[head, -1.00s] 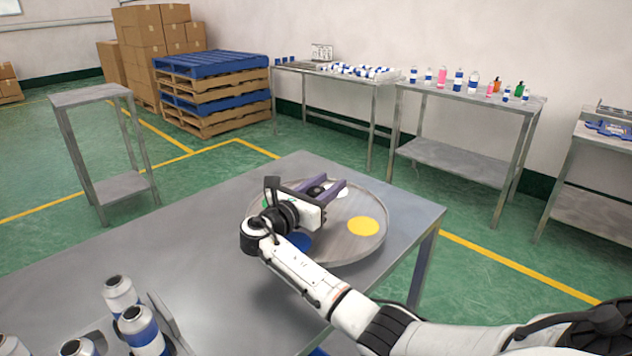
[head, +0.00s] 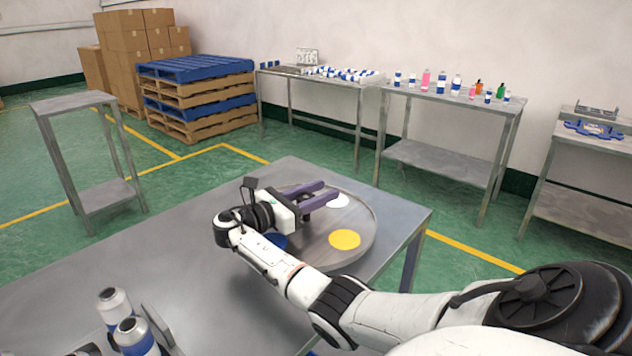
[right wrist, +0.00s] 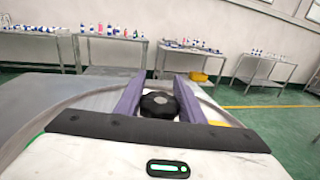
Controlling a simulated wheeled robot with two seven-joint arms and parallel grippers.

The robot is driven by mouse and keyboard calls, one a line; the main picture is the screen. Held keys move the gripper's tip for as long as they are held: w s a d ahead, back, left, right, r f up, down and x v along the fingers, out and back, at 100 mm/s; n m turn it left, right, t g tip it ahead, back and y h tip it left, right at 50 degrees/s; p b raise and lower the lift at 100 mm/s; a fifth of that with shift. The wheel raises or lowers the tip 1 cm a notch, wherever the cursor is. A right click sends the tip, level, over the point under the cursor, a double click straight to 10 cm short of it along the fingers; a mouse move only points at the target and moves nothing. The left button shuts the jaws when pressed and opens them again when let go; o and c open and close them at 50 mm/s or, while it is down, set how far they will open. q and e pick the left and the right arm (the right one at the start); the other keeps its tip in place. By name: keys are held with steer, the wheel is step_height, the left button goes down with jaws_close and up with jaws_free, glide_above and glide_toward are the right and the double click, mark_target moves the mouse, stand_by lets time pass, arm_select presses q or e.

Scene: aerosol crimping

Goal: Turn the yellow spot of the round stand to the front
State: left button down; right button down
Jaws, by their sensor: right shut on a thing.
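The round stand (head: 312,250) is a grey disc with a raised rim, lying on the metal table. Its yellow spot (head: 344,240) is at the near right of the disc. The white spot (head: 338,200) is at the back, and the blue spot (head: 276,241) shows partly beside my arm at the near left. My right gripper (head: 327,191) reaches over the disc. In the right wrist view its purple fingers are on both sides of the black knob (right wrist: 159,105), shut on it. A sliver of yellow shows beside the right finger there. My left gripper is out of view.
Spray cans (head: 132,335) stand at the near left of the metal table (head: 190,275). The table is bare between them and the stand. Side tables with bottles (head: 455,84) line the back wall, and pallets (head: 195,95) stand at the back left.

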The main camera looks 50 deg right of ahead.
mark_target(298, 201)
steer(key=shift+f, duration=0.1)
steer(key=c, duration=1.4)
jaws_free()
steer(key=shift+c, duration=0.2)
steer(key=shift+o, duration=1.3)
steer(key=b+v, duration=0.1)
steer(key=v, duration=0.9)
steer(key=shift+a, duration=0.15)
